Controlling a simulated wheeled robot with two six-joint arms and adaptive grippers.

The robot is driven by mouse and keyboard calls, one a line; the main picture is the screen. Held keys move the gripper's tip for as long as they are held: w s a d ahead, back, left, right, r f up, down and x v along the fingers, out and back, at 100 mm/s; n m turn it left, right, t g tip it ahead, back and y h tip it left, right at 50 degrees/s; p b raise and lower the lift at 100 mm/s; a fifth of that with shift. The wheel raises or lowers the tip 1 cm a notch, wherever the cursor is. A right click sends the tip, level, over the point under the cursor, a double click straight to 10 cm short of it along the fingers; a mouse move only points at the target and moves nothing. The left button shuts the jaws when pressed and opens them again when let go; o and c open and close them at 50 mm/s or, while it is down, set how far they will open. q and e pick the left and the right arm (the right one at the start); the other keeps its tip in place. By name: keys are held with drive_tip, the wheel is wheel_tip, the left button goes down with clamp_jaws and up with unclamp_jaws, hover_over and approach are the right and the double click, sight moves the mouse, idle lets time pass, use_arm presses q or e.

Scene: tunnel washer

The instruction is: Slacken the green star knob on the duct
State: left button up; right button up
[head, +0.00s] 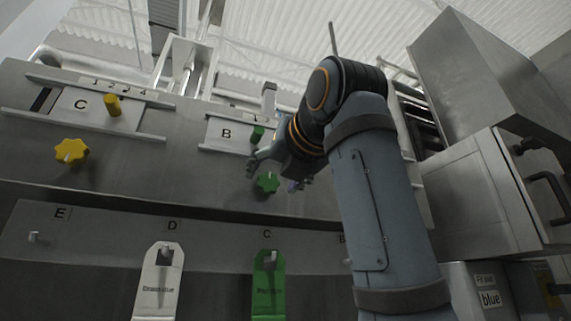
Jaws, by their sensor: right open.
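The green star knob (267,183) sits on the grey metal duct face, below the plate marked B (226,134). A small green peg (257,134) stands at that plate, partly beside my arm. My right gripper (276,176) comes in from the right with its fingers spread, one to the upper left of the knob and one to its right. The knob shows between and just below the fingers. I cannot tell whether they touch it. My left gripper is not in view.
A yellow star knob (71,151) and yellow peg (113,105) are at the plate marked C on the left. Below, a white tag (158,285) and a green tag (269,290) hang from a lettered rail. A steel cabinet (480,190) stands at right.

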drive_tip(key=v, duration=0.9)
